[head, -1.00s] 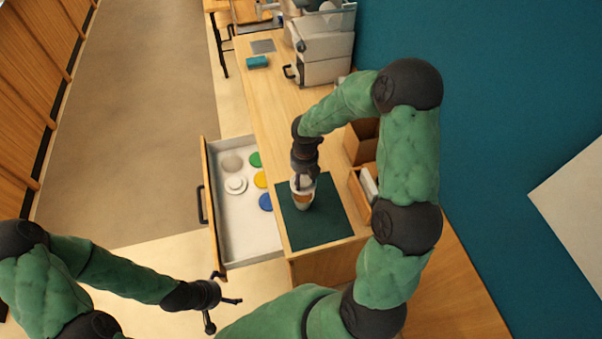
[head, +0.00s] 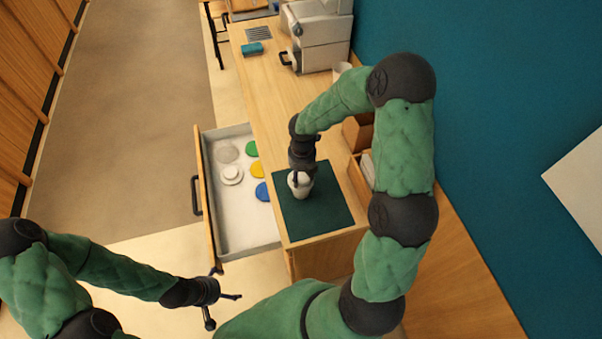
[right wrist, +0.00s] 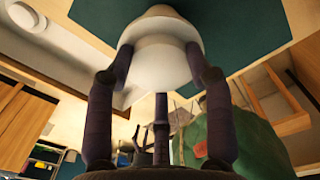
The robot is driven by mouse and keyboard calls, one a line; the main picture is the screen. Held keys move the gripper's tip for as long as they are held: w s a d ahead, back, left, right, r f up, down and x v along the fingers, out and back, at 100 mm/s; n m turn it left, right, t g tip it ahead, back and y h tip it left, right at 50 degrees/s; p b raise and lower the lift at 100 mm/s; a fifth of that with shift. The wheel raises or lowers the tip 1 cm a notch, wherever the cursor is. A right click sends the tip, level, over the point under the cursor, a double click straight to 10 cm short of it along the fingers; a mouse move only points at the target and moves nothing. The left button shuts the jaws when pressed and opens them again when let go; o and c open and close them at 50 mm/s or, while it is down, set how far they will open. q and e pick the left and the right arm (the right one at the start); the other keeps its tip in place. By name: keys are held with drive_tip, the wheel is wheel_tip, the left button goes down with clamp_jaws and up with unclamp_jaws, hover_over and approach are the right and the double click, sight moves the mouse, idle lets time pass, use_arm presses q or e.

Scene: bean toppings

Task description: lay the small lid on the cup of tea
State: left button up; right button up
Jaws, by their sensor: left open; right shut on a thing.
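The white cup (head: 302,191) stands on the dark green mat; its top now looks white, and no tea shows. My right gripper (head: 300,176) is directly above it, pointing down. In the right wrist view its fingers are shut on the small white lid (right wrist: 160,62), with the white cup (right wrist: 160,18) right behind it. The lid is over the cup's mouth; I cannot tell whether it rests fully on the rim. My left gripper (head: 222,297) is open and empty, low in front of the drawer.
The open drawer (head: 240,238) holds a white knobbed lid (head: 231,174), a pale round lid (head: 227,152), and green (head: 251,148), yellow (head: 257,170) and blue (head: 263,191) discs. A wooden box (head: 358,178) stands right of the mat (head: 325,223). A machine (head: 322,40) stands farther back.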

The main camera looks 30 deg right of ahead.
drive_tip(key=shift+r+p, duration=0.1)
drive_tip(key=shift+p, duration=0.5)
idle(1.1)
drive_tip(key=shift+f, duration=0.35)
idle(0.7)
idle(0.7)
drive_tip(key=shift+f, duration=0.1)
drive_tip(key=o, duration=1)
drive_tip(key=shift+c, duration=0.2)
drive_tip(key=o, duration=0.4)
drive_tip(key=shift+p, duration=0.3)
